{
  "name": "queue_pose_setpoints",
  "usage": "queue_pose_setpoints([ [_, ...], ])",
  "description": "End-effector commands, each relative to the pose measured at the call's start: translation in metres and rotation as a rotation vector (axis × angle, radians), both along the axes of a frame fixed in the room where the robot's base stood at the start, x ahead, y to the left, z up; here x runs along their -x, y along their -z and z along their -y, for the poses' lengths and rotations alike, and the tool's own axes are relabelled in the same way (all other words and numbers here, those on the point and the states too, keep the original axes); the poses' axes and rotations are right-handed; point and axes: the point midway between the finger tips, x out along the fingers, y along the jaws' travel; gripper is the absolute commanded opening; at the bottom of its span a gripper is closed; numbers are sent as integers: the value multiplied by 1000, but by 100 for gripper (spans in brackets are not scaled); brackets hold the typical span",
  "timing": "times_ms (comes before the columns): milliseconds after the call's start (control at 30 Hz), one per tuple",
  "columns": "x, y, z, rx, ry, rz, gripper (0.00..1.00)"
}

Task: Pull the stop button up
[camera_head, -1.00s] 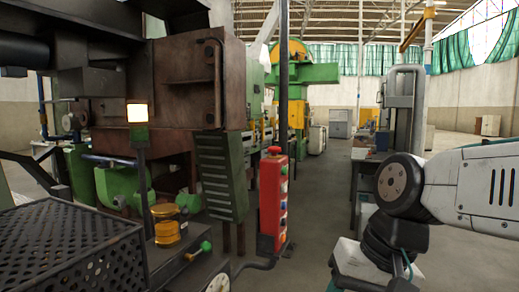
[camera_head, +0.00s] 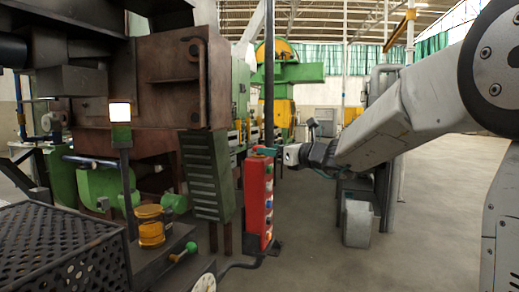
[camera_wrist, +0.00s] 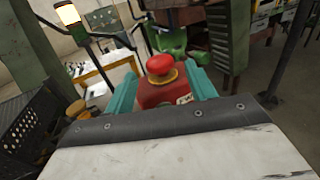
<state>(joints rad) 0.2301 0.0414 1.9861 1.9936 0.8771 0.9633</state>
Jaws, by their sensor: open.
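The stop button (camera_wrist: 159,65) is a red mushroom head on a yellow collar, on top of a red control box (camera_wrist: 163,95). In the head view the red control box (camera_head: 259,200) stands upright beside a dark post, with several coloured buttons on its front; its top is partly hidden by my gripper (camera_head: 266,151). In the wrist view my gripper (camera_wrist: 160,78) is open, with one teal finger to each side of the stop button. The fingers look apart from the button; whether they touch it is hard to tell.
The dark post (camera_head: 269,80) rises right behind the box. A green louvred panel (camera_head: 207,175) and the brown furnace body (camera_head: 165,80) stand to the left. A perforated black cover (camera_head: 60,260) fills the lower left.

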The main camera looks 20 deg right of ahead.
Motion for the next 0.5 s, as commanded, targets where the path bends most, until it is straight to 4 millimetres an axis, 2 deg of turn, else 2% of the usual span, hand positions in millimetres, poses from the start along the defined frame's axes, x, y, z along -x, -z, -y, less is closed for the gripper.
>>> queue_pose_setpoints([
  [233, -34, 0, -22, 2, -4, 1, 55],
  [500, -48, 0, -31, 4, -3, 1, 55],
])
